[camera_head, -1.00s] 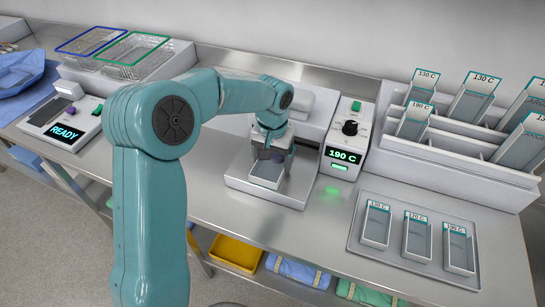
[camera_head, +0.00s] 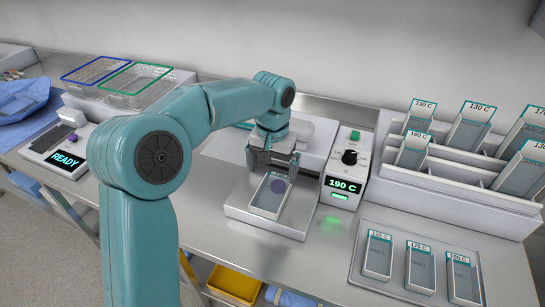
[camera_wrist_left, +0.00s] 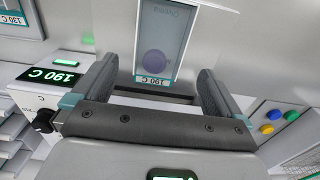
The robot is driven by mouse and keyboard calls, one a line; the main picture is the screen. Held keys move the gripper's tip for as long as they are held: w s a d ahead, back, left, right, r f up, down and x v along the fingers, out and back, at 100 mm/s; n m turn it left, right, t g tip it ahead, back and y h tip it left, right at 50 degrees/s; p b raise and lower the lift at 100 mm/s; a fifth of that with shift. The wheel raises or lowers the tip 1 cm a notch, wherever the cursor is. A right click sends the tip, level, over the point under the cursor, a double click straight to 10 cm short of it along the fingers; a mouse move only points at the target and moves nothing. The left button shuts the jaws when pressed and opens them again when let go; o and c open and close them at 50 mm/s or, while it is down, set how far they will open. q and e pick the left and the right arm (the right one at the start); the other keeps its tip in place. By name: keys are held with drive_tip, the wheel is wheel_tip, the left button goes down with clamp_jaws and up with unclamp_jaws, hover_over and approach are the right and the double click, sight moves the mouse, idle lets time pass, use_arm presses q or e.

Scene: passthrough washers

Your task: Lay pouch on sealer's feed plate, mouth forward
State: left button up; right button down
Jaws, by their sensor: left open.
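The pouch (camera_head: 268,203), clear with a teal-edged 190 C end and a purple round item inside, lies flat on the pale feed plate (camera_head: 240,212) of the sealer (camera_head: 312,135). Its labelled end points to the sealer body. In the left wrist view the pouch (camera_wrist_left: 172,28) shows between my fingers, with its 190 C end nearest the sealer. My left gripper (camera_head: 273,170) is open and empty just above the labelled end, its fingers (camera_wrist_left: 157,70) on either side and apart from it. My right gripper is not in view.
The sealer's control box (camera_head: 346,170) reads 190 C with a green light. A rack of pouches (camera_head: 460,165) and a tray with three pouches (camera_head: 400,285) stand to the right. Wire baskets (camera_head: 135,85) and a device reading READY (camera_head: 62,150) are at left.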

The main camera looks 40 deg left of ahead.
use_arm(q)
wheel_tip(320, 180, up, 4)
drive_tip(key=shift+r, duration=0.1)
idle(0.5)
